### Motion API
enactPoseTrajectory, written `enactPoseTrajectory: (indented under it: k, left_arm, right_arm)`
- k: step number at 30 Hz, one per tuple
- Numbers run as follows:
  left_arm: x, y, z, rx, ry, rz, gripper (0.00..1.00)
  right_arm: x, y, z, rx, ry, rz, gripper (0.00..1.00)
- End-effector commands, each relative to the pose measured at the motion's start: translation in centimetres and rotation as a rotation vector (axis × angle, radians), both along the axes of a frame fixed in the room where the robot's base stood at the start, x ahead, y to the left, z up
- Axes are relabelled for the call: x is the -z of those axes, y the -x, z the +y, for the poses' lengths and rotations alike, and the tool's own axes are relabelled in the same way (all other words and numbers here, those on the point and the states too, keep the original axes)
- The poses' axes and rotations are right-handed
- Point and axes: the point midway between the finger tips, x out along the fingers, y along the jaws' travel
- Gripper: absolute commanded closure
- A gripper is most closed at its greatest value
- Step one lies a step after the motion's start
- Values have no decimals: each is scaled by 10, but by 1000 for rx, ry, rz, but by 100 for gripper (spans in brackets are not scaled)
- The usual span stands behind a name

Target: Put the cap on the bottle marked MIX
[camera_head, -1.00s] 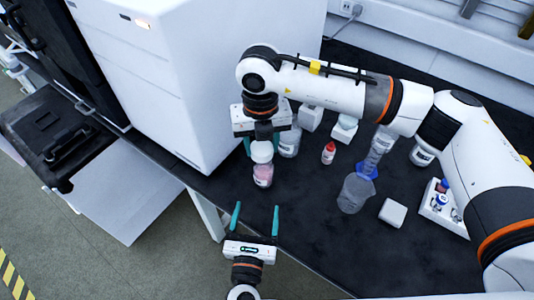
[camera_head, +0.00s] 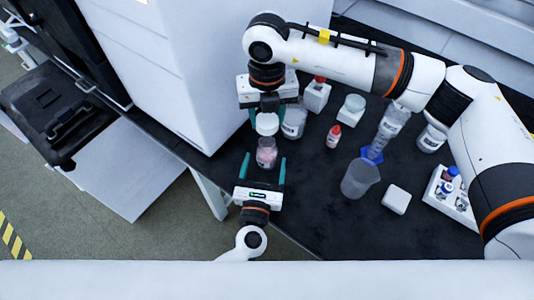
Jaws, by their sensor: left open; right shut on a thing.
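A small clear bottle with pinkish contents (camera_head: 266,155) stands near the front edge of the dark bench. Its label is too small to read. My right gripper (camera_head: 267,108) is shut on a round white cap (camera_head: 267,125), which it holds at the bottle's top end in the picture. I cannot tell whether the cap touches the bottle. My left gripper (camera_head: 264,158) is open, with one teal finger on each side of the bottle, and I see no clear contact.
A clear jar (camera_head: 293,122) stands close to the right of the cap. A small red-capped bottle (camera_head: 333,137), a clear beaker (camera_head: 360,178), a white block (camera_head: 396,197) and a vial rack (camera_head: 446,207) stand farther right. A white machine (camera_head: 200,70) is at left.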

Motion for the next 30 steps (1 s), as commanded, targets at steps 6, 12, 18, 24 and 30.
enactPoseTrajectory:
  k: [6, 12, 18, 24, 30]
  left_arm:
    - [-1, -39, -6, -1, 1, -2, 24]
    - [0, -56, -9, -1, 1, 0, 24]
    - [0, -60, -9, -1, 1, 0, 24]
    - [0, -60, -9, -1, 1, 0, 29]
    - [0, -59, -9, -1, 1, 0, 62]
  right_arm:
    - [0, 0, 0, 0, 0, 0, 75]
    - [0, 0, 0, 0, 0, 0, 75]
    - [0, 0, 0, 0, 0, 0, 75]
    - [0, 0, 0, 0, 0, 0, 75]
    - [0, 0, 0, 0, 0, 0, 75]
